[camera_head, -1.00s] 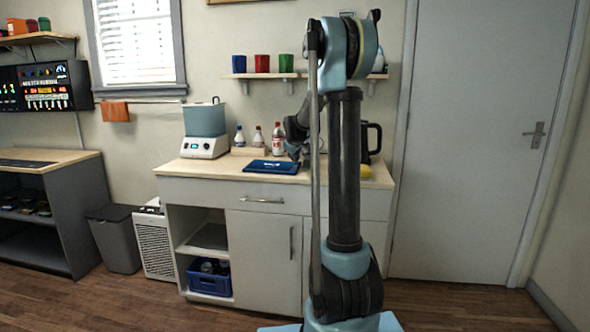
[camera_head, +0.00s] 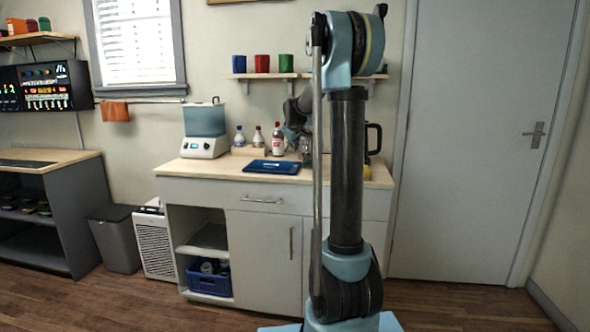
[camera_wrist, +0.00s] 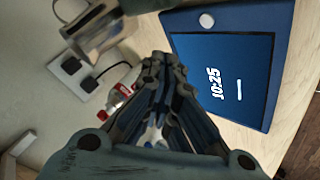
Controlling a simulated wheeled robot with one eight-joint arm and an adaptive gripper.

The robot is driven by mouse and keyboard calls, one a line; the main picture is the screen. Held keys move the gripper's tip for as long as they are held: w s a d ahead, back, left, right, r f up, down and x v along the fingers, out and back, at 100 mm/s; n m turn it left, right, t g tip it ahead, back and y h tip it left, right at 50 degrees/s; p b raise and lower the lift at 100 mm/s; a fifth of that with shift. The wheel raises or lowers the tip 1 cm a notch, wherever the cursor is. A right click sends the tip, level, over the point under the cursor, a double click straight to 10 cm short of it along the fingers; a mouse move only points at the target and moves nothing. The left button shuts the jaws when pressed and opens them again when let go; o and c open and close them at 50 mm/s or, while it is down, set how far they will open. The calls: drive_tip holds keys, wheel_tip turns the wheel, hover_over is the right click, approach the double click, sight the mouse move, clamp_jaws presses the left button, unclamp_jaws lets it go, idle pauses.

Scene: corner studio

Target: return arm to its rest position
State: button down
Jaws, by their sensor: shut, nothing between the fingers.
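My arm stands in front of the counter (camera_head: 225,174) in the head view, its upper links in the middle of the picture. My gripper (camera_wrist: 160,62) shows in the wrist view with its fingers closed together and nothing between them. In the head view the gripper end (camera_head: 306,150) is small and partly hidden behind my arm, above the right part of the counter. In the wrist view a dark blue tablet (camera_wrist: 222,68) with white digits lies on the counter beside the fingers, apart from them.
Several bottles (camera_head: 277,140) stand behind the blue tablet (camera_head: 272,167). A dark kettle (camera_head: 373,138) is partly hidden behind my arm. A shelf with cups (camera_head: 262,64) hangs above. The floor at right is clear.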

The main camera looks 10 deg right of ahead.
drive_tip(key=shift+r, duration=0.1)
drive_tip(key=s+d+f+m+g, duration=0.15)
drive_tip(key=s+f, duration=0.25)
drive_tip(key=s, duration=1)
drive_tip(key=s+a+f+m+g, duration=0.15)
drive_tip(key=s+f, duration=0.25)
drive_tip(key=s, duration=1.1)
drive_tip(key=s+d+f+m+g, duration=0.2)
drive_tip(key=s+f+m, duration=0.15)
drive_tip(key=s, duration=1.05)
drive_tip(key=s+a+f+m+g+y, duration=0.1)
drive_tip(key=s+f+g, duration=0.1)
drive_tip(key=s+f, duration=0.7)
drive_tip(key=s, duration=0.4)
drive_tip(key=shift+s+f, duration=0.25)
drive_tip(key=shift+f, duration=0.15)
drive_tip(key=shift+a, duration=0.1)
